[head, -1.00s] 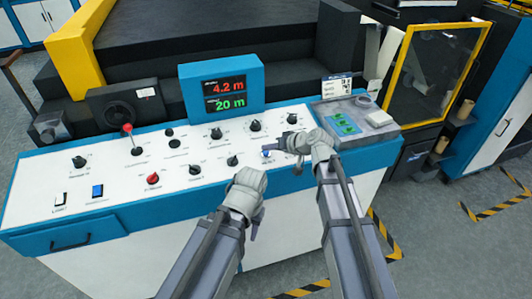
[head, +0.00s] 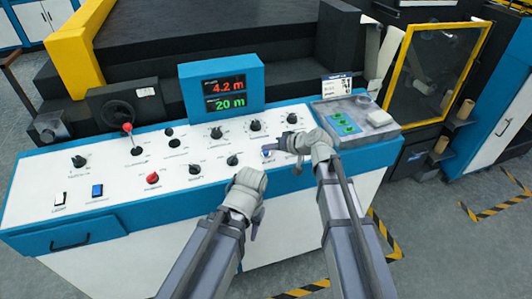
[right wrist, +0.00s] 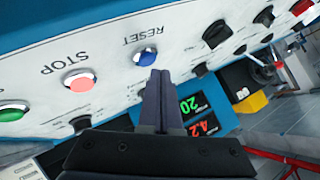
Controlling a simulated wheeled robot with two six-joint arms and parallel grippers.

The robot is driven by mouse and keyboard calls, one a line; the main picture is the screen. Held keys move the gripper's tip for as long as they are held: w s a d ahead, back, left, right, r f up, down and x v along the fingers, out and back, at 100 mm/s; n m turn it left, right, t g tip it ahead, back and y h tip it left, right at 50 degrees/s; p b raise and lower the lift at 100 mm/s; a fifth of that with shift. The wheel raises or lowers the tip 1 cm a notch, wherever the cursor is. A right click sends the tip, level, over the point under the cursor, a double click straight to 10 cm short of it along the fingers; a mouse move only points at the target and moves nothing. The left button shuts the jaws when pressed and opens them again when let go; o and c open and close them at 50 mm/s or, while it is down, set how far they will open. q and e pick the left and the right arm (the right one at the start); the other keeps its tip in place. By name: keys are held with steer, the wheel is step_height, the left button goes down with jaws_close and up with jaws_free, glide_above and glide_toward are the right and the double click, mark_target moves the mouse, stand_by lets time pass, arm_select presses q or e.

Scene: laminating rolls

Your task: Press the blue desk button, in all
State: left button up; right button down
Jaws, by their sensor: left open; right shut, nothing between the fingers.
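The blue button (right wrist: 146,57), labelled RESET, sits on the white sloping panel of the desk. In the head view it is a small blue spot (head: 266,154) beside my right gripper's tip. My right gripper (head: 272,151) is shut and empty, reaching left over the panel. In the right wrist view its closed fingers (right wrist: 160,73) end right by the button's lower edge; I cannot tell whether they touch it. My left gripper (head: 256,226) is open and empty, lower down in front of the desk's front edge.
In the right wrist view a red STOP button (right wrist: 79,80) and a green button (right wrist: 12,112) stand in line with the blue one. A display (head: 221,88) stands behind.

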steer(key=shift+f, duration=0.35)
steer(key=shift+w+f+b, duration=0.1)
steer(key=shift+f+b, duration=0.25)
steer(key=shift+b, duration=0.25)
stand_by(0.3)
steer(key=shift+r, duration=0.1)
steer(key=shift+r+p, duration=0.7)
steer(key=shift+p, duration=0.1)
steer(key=r+p, duration=0.2)
steer(key=s+r+p, duration=0.1)
steer(key=r+p, duration=0.2)
steer(key=shift+d, duration=0.1)
stand_by(0.3)
stand_by(0.6)
